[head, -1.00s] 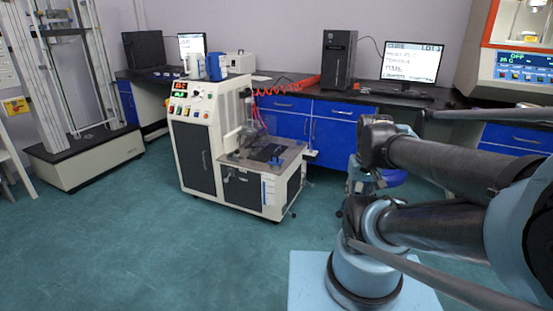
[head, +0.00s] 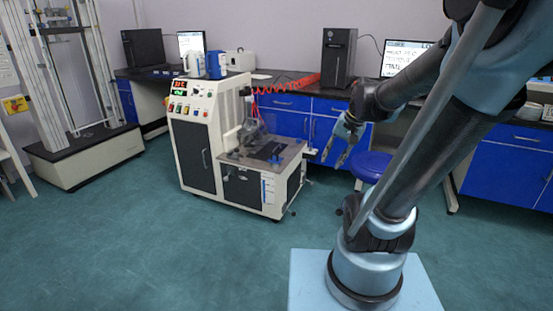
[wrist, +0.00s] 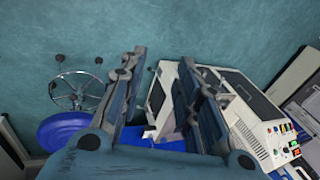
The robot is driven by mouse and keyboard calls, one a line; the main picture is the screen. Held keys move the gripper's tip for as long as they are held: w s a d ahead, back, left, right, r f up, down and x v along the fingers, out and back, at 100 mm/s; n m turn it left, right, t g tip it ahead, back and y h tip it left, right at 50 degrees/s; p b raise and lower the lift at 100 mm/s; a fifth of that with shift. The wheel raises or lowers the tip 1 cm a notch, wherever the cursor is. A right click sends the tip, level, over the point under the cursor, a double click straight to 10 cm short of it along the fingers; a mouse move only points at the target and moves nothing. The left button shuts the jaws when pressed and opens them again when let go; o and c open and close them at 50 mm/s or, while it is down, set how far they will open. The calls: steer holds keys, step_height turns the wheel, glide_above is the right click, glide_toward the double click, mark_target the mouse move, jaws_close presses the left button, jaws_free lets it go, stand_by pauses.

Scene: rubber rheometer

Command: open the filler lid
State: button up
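I cannot make out a filler lid for certain in either view. The white and black machine (head: 194,150) stands on the floor left of centre, with a lit control panel (head: 190,99) and a low side table (head: 283,158) carrying a grey fitting (head: 250,135). It also shows tilted in the wrist view (wrist: 238,108). A white jug-like container (head: 190,64) and a blue one (head: 215,66) are at the machine's top. My gripper (head: 337,158) is open and empty in the air, right of the side table and apart from it. In the wrist view its two fingers (wrist: 160,58) are spread.
A blue stool (head: 372,166) stands close behind my gripper. Blue drawer cabinets (head: 286,122) line the wall, with a computer tower (head: 338,58) on the bench. A tall frame machine (head: 85,158) stands at left. The green floor in front is clear.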

steer(key=w+a+f+m+y, duration=0.1)
steer(key=w+a+m+y, duration=0.15)
steer(key=w, duration=0.85)
steer(key=w+a+f+m+t+y, duration=0.1)
steer(key=w+a+m+y, duration=0.15)
steer(key=w, duration=0.85)
steer(key=w+a+f+m+y, duration=0.2)
steer(key=w+a+m, duration=0.1)
steer(key=w, duration=0.8)
steer(key=w+f+m+y, duration=0.2)
steer(key=w+f, duration=0.3)
steer(key=w, duration=0.2)
steer(key=m+t+y, duration=0.3)
steer(key=m+y, duration=0.1)
steer(key=m, duration=0.2)
glide_toward(276, 155)
steer(key=x, duration=1)
steer(key=shift+w+f, duration=0.25)
